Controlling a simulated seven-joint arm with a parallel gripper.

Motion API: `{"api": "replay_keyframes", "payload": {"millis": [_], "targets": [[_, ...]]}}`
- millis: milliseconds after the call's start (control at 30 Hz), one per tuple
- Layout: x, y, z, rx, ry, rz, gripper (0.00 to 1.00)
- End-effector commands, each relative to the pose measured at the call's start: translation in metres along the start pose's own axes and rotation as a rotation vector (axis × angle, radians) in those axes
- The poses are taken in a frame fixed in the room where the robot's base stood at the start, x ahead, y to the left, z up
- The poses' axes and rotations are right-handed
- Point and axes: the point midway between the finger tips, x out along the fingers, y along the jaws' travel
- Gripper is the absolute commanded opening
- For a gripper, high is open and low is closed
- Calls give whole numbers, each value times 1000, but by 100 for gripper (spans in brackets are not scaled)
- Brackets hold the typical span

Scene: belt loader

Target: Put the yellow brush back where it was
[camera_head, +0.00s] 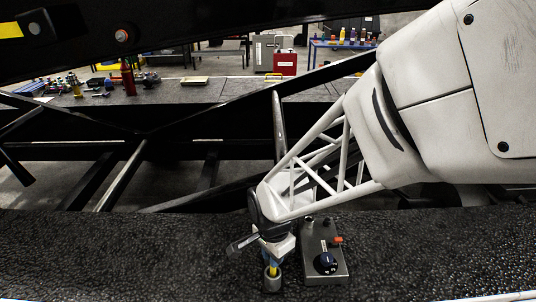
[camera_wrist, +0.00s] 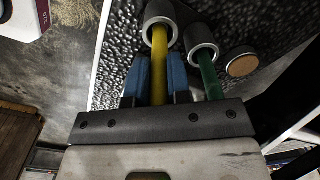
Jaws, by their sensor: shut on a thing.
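The yellow brush (camera_wrist: 160,60) shows as a yellow shaft between the blue fingers of my gripper (camera_wrist: 157,78) in the wrist view. The fingers are shut on it. Its far end sits at the opening of a grey round holder (camera_wrist: 150,18); how deep it reaches inside I cannot tell. In the head view, my gripper (camera_head: 271,257) points down over the black textured belt. A short piece of yellow shows just above a grey cup (camera_head: 272,284). The brush's lower end is hidden.
A green shaft (camera_wrist: 209,76) stands in a second grey holder (camera_wrist: 201,42) close on the right in the wrist view. A grey box with a dark knob (camera_head: 325,262) lies right of my gripper in the head view. Dark frame bars cross behind. The belt (camera_head: 120,255) is clear on the left.

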Motion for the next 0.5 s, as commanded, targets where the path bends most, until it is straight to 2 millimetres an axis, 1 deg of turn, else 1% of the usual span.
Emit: {"api": "replay_keyframes", "payload": {"millis": [433, 467, 500], "targets": [[4, 0, 0, 0, 0, 0, 0], [4, 0, 0, 0, 0, 0, 20], [4, 0, 0, 0, 0, -1, 26]]}}
